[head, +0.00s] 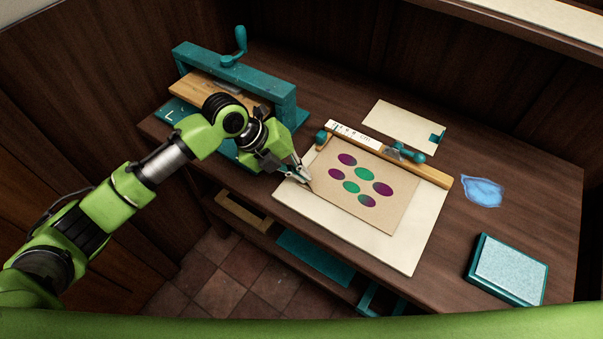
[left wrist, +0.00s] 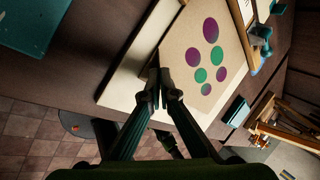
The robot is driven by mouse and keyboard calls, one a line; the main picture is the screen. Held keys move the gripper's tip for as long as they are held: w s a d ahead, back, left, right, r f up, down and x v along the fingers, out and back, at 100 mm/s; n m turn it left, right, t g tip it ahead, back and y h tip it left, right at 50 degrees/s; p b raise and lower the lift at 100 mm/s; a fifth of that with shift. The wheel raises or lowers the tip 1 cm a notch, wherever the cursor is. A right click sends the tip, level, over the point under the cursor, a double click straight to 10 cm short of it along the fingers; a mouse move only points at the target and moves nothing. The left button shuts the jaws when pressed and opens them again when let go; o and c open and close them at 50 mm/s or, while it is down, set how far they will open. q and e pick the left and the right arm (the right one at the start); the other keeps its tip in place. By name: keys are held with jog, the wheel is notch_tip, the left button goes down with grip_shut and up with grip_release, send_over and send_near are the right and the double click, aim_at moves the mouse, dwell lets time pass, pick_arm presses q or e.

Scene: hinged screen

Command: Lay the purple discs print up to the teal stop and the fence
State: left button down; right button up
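The purple discs print (head: 376,218), a tan sheet with purple and green discs, lies on a cream board (head: 420,255). The wooden fence (head: 433,175), with a white scale, runs along the board's far side, close to the print's far edge; I cannot tell whether they touch. A teal piece (head: 321,137) sits at the fence's left end, and a teal knobbed slider (head: 416,157) sits farther right. My left gripper (head: 304,177) is at the print's left edge. In the left wrist view its fingertips (left wrist: 158,78) are nearly together on that edge. My right gripper is out of view.
A teal press (head: 285,98) with a crank stands at the back left. A cream sheet (head: 395,122) with a teal corner piece lies behind the fence. A blue translucent patch (head: 482,191) and a teal-edged pad (head: 510,268) lie to the right, with bare table between.

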pick_arm(q)
jog(key=shift+w, duration=0.1)
dwell(0.7)
jog(key=c, duration=2.1)
grip_release()
jog(key=shift+c, duration=0.2)
jog(key=shift+f, duration=0.1)
notch_tip(320, 180, up, 7)
jog(key=p, duration=0.5)
